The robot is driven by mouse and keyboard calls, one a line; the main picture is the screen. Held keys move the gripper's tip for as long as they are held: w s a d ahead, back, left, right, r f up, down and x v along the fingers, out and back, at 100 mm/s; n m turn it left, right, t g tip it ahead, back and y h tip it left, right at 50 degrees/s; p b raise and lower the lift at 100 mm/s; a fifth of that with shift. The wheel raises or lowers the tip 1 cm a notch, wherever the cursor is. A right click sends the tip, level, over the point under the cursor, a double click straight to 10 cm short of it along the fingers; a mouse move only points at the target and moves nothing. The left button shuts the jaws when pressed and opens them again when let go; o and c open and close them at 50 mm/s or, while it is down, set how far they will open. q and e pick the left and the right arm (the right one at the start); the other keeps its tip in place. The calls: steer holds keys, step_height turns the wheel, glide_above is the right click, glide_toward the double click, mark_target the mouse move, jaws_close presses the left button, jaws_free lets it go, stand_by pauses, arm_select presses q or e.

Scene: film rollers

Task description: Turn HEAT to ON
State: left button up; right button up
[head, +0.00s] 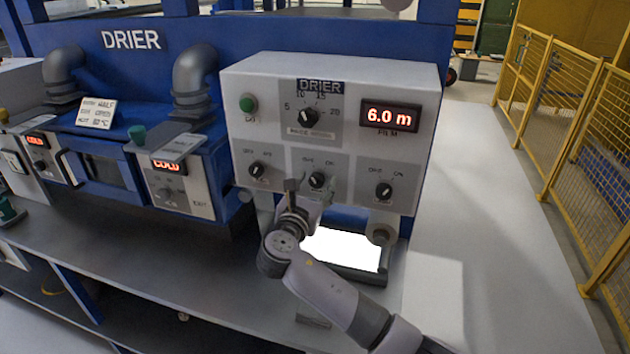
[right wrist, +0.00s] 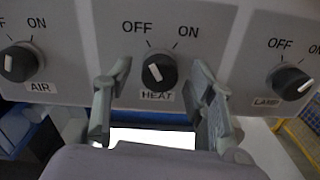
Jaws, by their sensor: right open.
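The HEAT knob (head: 316,180) is a black dial in the middle of the lower row on the white drier panel (head: 245,75). In the right wrist view, the HEAT knob (right wrist: 159,71) has its white mark tilted up and left, toward OFF. My right gripper (head: 308,192) is just in front of and below the knob. In the right wrist view, my right gripper (right wrist: 162,92) is open, with one finger on each side of the knob and gaps between. My left gripper is not in view.
The AIR knob (right wrist: 18,62) is left of HEAT and the LAMP knob (right wrist: 290,81) is right. A bright lit window (head: 340,248) is below.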

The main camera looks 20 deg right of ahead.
steer(key=shift+w+d, duration=0.1)
steer(key=shift+w, duration=0.05)
steer(key=c, duration=1.1)
